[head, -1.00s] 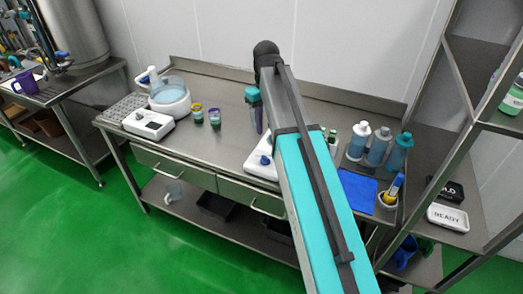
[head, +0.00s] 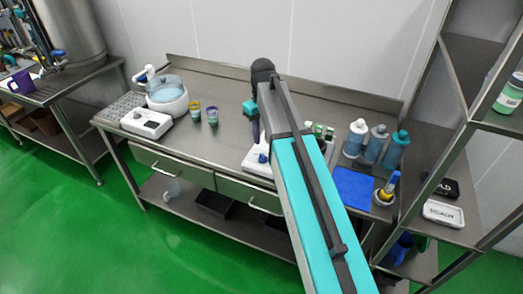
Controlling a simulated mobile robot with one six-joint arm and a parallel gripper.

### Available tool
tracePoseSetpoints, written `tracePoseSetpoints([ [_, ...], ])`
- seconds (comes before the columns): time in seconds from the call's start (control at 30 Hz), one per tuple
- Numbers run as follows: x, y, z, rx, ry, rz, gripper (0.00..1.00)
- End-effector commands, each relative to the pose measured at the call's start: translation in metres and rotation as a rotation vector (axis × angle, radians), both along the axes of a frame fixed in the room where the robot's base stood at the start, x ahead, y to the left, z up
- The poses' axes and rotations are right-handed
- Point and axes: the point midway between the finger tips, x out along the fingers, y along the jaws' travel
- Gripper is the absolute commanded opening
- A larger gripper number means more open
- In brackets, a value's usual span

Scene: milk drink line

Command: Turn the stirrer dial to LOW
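A white device with a blue dial (head: 262,157) sits at the middle of the steel bench, partly hidden behind my arm. The dial's marks are too small to read. My gripper (head: 256,143) points down just above or at this dial. I cannot tell whether it touches it, and its fingers are too small and hidden to show open or shut. Another white box (head: 146,123) with a dark knob stands at the left front, by a white bowl (head: 168,100) of blue liquid with a white arm over it.
Two small coloured cups (head: 212,116) stand left of my gripper. Several bottles (head: 374,145), a blue mat (head: 354,188) and a small pot with a blue-handled tool (head: 386,192) are at the right. A steel shelf rack (head: 447,160) stands at the right edge.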

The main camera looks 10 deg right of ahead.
Motion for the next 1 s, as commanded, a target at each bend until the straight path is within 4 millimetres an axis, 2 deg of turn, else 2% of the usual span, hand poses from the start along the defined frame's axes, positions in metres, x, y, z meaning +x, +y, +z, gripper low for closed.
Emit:
tracePoseSetpoints([
  [0.7,0.000,0.001,-0.069,0.001,0.001,0.002,0.29],
  [1.0,0.000,0.002,-0.084,0.000,0.000,0.002,0.29],
])
